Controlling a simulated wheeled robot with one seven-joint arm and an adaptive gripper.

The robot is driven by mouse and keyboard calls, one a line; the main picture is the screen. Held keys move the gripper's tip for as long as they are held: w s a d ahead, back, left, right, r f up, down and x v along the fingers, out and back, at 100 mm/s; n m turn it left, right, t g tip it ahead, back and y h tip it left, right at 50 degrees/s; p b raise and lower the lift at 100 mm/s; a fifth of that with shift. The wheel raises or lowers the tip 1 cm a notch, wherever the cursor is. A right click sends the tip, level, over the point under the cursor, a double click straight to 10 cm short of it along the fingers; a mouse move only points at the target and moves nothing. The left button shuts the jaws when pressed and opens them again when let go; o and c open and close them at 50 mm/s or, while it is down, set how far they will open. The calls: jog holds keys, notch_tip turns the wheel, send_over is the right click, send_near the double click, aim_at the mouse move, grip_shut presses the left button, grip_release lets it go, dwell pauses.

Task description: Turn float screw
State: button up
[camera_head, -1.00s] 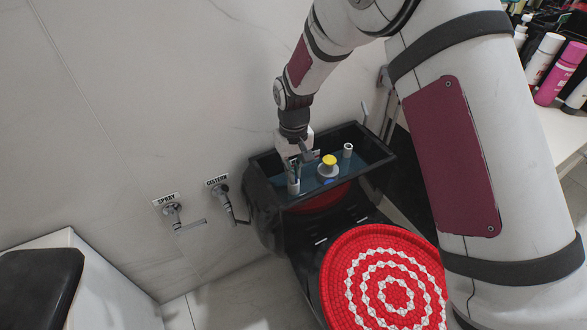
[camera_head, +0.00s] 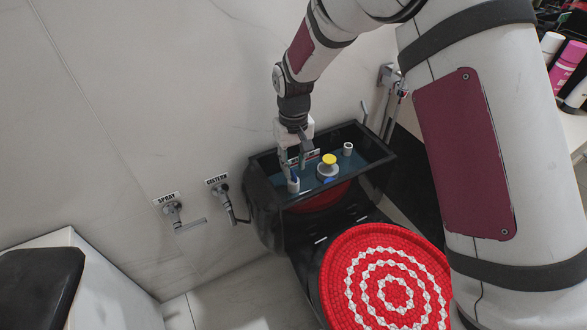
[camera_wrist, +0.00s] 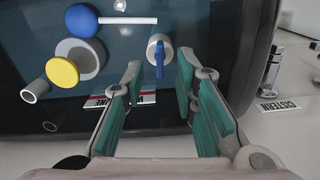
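An open black cistern tank (camera_head: 258,182) stands against the wall with water in it. Inside, at its left end, is a white tube (camera_head: 293,187); in the wrist view a narrow blue screw (camera_wrist: 160,58) stands on the tube's top. My gripper (camera_head: 296,166) points down into the tank at this tube. In the wrist view my gripper (camera_wrist: 159,68) is open, with one green-padded finger on each side of the blue screw and gaps left and right of it. I cannot tell how far the fingertips are above the tube.
A yellow-topped valve (camera_head: 329,160) and a white overflow pipe (camera_head: 348,148) stand right of my gripper. A blue ball float (camera_wrist: 81,20) on a white rod lies close by. The tank walls surround the gripper. Wall taps (camera_head: 174,214) are at left, a red-covered lid (camera_head: 385,275) in front.

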aim_at(294, 173)
notch_tip(294, 173, up, 9)
dwell(0.3)
jog(key=shift+r, duration=0.15)
jog(key=s+d+r+m, duration=0.3)
jog(key=s+d+r, duration=1.2)
jog(key=d+r, duration=0.1)
jog(key=s+d+f+m, duration=0.1)
jog(key=s+d, duration=0.3)
jog(key=s, duration=0.8)
jog(key=s+d+f+m, duration=0.15)
jog(key=s+d, duration=0.25)
jog(key=s, duration=0.7)
notch_tip(294, 173, up, 27)
jog(key=t+p, duration=0.4)
jog(key=p, duration=2)
jog(key=shift+d, duration=0.3)
jog(key=shift+w, duration=0.1)
